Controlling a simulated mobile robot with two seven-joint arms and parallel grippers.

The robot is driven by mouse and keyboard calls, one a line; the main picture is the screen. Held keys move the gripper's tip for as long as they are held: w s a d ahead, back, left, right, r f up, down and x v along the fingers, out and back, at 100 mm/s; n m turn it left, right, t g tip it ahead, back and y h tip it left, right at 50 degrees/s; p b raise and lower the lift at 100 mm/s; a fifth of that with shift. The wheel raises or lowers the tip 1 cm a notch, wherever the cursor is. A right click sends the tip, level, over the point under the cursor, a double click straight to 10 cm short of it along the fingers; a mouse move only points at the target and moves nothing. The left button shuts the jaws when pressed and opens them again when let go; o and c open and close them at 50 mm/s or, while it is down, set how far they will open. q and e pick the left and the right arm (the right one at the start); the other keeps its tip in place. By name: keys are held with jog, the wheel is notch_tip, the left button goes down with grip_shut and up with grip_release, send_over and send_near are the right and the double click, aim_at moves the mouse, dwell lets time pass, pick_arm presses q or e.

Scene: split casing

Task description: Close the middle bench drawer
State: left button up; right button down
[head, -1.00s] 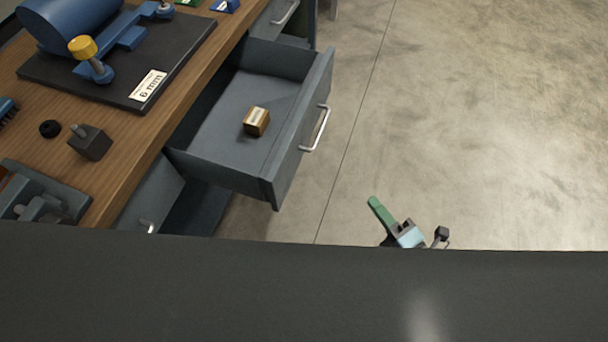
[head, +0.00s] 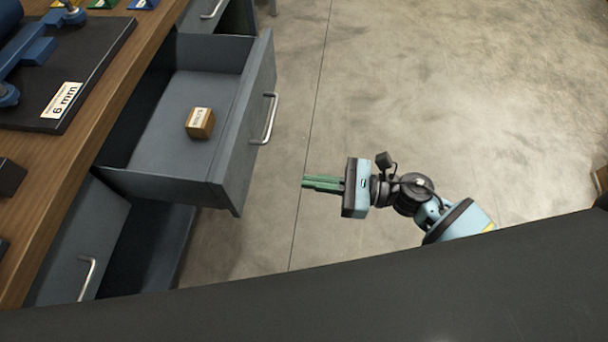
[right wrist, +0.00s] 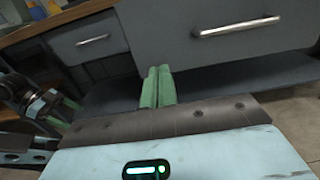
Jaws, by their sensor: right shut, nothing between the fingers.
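The middle bench drawer (head: 232,140) is pulled out from the bench, with a silver bar handle (head: 268,119) on its grey front. A small wooden block with a pale label (head: 200,123) lies inside. My right gripper (head: 304,183) is shut and empty. Its green fingers point left toward the bench, in front of and a little nearer than the drawer, apart from it. In the right wrist view the fingers (right wrist: 158,84) are together, below a large grey front with a bar handle (right wrist: 236,27).
The wooden bench top (head: 115,70) holds a black plate with a 6 mm label (head: 66,98). Another drawer front with a handle (head: 85,278) is at lower left, one more (head: 211,10) at the far end.

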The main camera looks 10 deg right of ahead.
aim_at(242, 173)
pick_arm(q)
jog(key=shift+p+v, duration=0.75)
jog(key=shift+p, duration=0.1)
pick_arm(e)
jog(key=x, duration=1.2)
pick_arm(q)
jog(key=shift+d, duration=0.1)
pick_arm(e)
jog(key=shift+a, duration=0.15)
